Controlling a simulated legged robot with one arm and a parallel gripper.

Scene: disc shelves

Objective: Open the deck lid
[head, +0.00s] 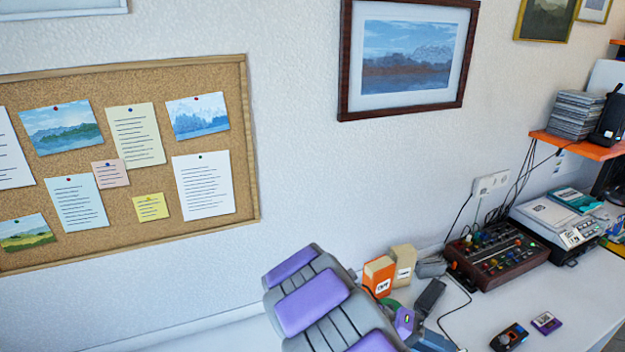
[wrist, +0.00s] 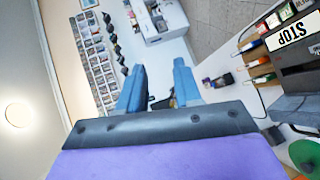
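My gripper (wrist: 160,68) shows two blue fingers in the wrist view, spread apart with nothing between them. A light grey machine (head: 553,222) with a flat top and front controls stands on the desk in the head view. A white machine with controls (wrist: 160,22) shows beyond my fingertips in the wrist view, apart from them. A small black device (head: 509,337) lies near the desk's front edge. No part is clearly marked as the deck lid, and no raised lid is visible. In the head view, my purple and grey arm hides part of the desk.
A brown mixer (head: 497,254) with knobs stands left of the grey machine. A purple cassette (head: 546,322) lies near the black device. Orange and cream boxes (head: 379,275) stand by the wall. An orange shelf (head: 580,145) bears stacked cases. The desk's front right is mostly clear.

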